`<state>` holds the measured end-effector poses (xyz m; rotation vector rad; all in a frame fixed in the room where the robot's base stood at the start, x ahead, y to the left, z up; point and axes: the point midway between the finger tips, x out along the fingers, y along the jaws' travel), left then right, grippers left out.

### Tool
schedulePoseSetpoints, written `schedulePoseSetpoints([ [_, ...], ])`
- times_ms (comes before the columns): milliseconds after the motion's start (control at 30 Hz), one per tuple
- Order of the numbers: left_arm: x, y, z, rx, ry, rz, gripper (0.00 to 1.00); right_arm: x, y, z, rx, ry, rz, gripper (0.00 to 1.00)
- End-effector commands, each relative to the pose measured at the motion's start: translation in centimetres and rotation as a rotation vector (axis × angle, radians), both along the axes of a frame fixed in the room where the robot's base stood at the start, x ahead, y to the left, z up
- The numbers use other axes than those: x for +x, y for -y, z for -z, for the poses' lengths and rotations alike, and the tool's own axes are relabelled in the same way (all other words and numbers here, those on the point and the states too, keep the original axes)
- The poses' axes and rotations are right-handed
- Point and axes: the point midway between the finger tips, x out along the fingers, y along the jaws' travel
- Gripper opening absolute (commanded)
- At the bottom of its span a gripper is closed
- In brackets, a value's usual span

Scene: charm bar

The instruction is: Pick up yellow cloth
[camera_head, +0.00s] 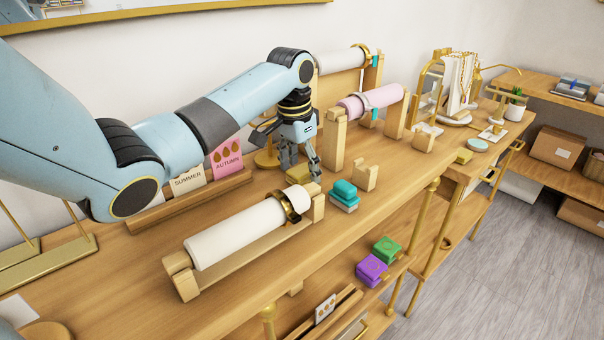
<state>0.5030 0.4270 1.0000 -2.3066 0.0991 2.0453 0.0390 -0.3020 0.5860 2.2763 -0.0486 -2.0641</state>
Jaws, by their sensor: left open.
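A small flat mustard-yellow piece, which looks like the folded yellow cloth (298,178), lies on the wooden counter near the middle of the camera_head view. My left gripper (302,166) points down just over it, fingers apart. The fingers hide part of the cloth, and I cannot tell whether they touch it. Another small yellow block-like item (463,156) lies farther right on the counter. My right gripper is not in view.
A white roll with a gold bangle (237,232) lies on a wooden stand in front of the gripper. Teal folded pieces (344,192) sit to its right. A pink roll (372,101) on wooden posts stands behind right. Cards (226,160) stand at left.

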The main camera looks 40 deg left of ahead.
Motion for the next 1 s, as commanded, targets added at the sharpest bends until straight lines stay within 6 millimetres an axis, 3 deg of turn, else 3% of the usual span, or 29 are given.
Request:
schedulePoseSetpoints([
  [200,0.00,-0.01,0.07,0.000,0.000,0.000,0.69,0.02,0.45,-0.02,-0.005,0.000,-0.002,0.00],
  [633,0.01,-0.01,0.04,0.000,0.000,0.000,0.13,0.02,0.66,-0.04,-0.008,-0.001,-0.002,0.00],
  [1000,0.08,-0.01,-0.54,0.000,0.003,0.000,0.11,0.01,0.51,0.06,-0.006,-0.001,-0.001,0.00],
])
